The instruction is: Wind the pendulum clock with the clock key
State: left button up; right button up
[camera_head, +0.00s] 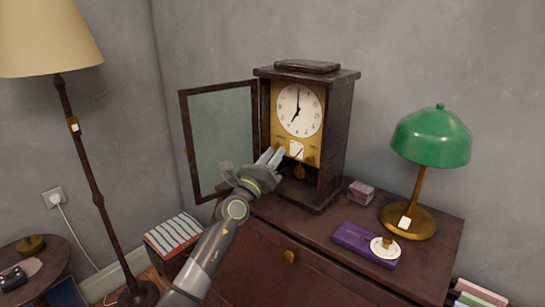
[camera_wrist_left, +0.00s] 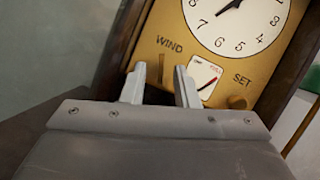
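The pendulum clock (camera_head: 340,130) stands on the dark wooden cabinet, its glass door (camera_head: 222,135) swung open to the left. The left wrist view shows its gold face plate (camera_wrist_left: 185,55) with the words WIND and SET, a small white gauge with a red zone (camera_wrist_left: 205,75) and a SET knob (camera_wrist_left: 237,102). A thin upright piece (camera_wrist_left: 161,67) shows below WIND; I cannot tell whether it is the clock key. My left gripper (camera_head: 271,156) is at the lower face, fingers apart on either side of that piece (camera_wrist_left: 160,85). My right gripper is not in view.
On the cabinet top (camera_head: 300,218) are a small pink box (camera_head: 361,192), a purple case (camera_head: 352,240) with a white dish (camera_head: 385,247), and a green lamp (camera_head: 432,135). A floor lamp (camera_head: 90,180) and a striped stool (camera_head: 175,235) stand at left.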

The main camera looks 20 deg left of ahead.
pick_arm(q)
jog(key=p+v, duration=0.1)
jog(key=v, duration=0.5)
jog(key=shift+s, duration=0.1)
jog(key=v, duration=1.1)
jog(key=shift+s+b, duration=0.15)
jog(key=shift+b, duration=0.3)
jog(key=shift+o, duration=0.2)
jog(key=shift+a, duration=0.1)
